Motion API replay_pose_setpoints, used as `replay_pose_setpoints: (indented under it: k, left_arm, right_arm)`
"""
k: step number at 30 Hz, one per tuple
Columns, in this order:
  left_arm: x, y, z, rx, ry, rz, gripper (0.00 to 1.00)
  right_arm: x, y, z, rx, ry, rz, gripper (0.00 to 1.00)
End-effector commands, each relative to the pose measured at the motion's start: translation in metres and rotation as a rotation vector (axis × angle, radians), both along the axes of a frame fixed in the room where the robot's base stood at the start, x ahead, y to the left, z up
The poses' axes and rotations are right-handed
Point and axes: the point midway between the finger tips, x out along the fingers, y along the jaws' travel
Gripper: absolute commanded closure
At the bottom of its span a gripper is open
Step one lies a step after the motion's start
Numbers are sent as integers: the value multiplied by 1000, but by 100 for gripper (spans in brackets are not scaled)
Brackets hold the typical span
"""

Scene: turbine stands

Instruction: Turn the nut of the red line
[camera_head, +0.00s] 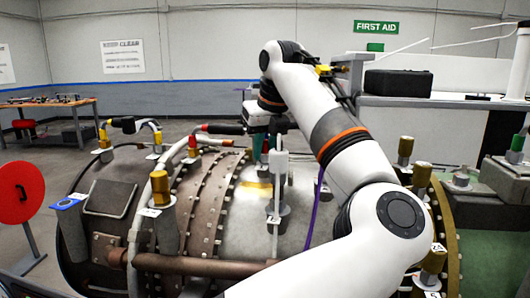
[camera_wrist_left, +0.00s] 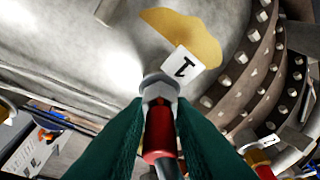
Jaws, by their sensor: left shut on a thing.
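My left gripper (camera_head: 265,148), with green fingers, points down over the pale turbine casing in the head view. In the left wrist view, its fingers (camera_wrist_left: 160,118) are shut around the red line's end fitting (camera_wrist_left: 161,135). A silver hex nut (camera_wrist_left: 160,88) sits at the end of this fitting, just beyond the fingertips, against the casing. Whether the fingertips touch the nut itself is unclear. A white tag marked 1 (camera_wrist_left: 184,66) lies beside the nut. In the head view my wrist and fingers mostly hide the fitting. My right gripper is not in view.
Other fittings surround the spot: a red-and-black hose end (camera_head: 218,129), a white upright post (camera_head: 278,190) close to the gripper, and a brass cap (camera_head: 405,150) at right. A bolted flange (camera_wrist_left: 250,70) curves close by. A red disc (camera_head: 20,192) stands at left.

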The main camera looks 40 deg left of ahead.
Motion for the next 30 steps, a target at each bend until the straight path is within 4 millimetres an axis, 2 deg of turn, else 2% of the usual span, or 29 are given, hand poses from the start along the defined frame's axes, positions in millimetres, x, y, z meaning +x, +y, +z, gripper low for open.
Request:
replay_pose_setpoints:
  k: [17,18,21,22,30]
  left_arm:
    - [0,0,2,4,-5,-35,100]
    - [0,0,2,4,-5,-35,76]
    - [0,0,2,2,-3,-33,59]
    - [0,0,2,2,-3,-33,56]
    - [0,0,1,0,-2,-33,56]
  right_arm:
    - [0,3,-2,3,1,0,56]
    - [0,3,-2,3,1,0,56]
    - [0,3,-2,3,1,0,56]
    - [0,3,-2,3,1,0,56]
    - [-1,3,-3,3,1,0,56]
